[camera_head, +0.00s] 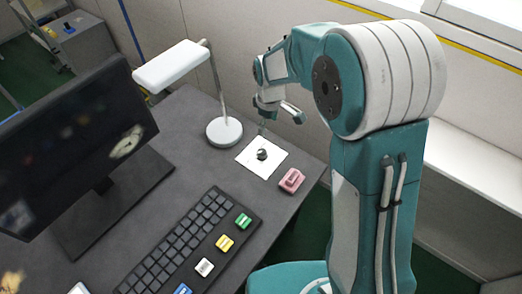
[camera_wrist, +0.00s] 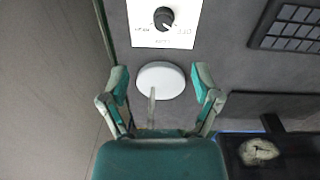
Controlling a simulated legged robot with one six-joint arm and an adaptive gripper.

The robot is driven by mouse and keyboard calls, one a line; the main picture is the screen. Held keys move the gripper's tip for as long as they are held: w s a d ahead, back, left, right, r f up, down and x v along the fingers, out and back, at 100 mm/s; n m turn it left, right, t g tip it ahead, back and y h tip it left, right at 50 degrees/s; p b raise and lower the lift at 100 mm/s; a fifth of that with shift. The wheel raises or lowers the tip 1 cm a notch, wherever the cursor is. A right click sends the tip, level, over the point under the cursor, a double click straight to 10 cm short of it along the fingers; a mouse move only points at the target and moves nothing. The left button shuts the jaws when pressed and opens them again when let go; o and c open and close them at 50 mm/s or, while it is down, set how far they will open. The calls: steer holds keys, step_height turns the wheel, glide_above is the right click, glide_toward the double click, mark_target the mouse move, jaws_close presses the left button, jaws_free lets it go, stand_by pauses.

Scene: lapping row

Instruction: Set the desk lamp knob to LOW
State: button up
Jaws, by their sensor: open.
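The desk lamp (camera_head: 172,64) has a white head, a thin stem and a round white base on the dark desk. Its base (camera_wrist: 161,80) also shows in the wrist view, between and beyond my fingers. The black knob (camera_head: 262,154) sits on a white label plate (camera_head: 247,158) beside the lamp base. In the wrist view the knob (camera_wrist: 163,18) is near the top, on its plate (camera_wrist: 140,37). Small lettering flanks it, too blurred to read surely; the knob's setting is unclear. My gripper (camera_head: 279,112) is open and empty above the desk, apart from the knob. It also shows in the wrist view (camera_wrist: 161,88).
A pink block (camera_head: 291,180) lies near the plate at the desk edge. A black keyboard (camera_head: 188,243) and several small coloured blocks, one green (camera_head: 243,221) and one yellow (camera_head: 224,243), lie in front. A monitor (camera_head: 78,140) stands left. A wall runs behind the desk.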

steer(key=n, duration=0.1)
glide_above(261, 151)
step_height(261, 151, down, 5)
steer(key=shift+d+f+g, duration=0.1)
steer(key=shift+f+g, duration=0.2)
steer(key=shift+f, duration=0.25)
step_height(261, 151, down, 10)
steer(key=shift+r, duration=0.15)
jaws_close()
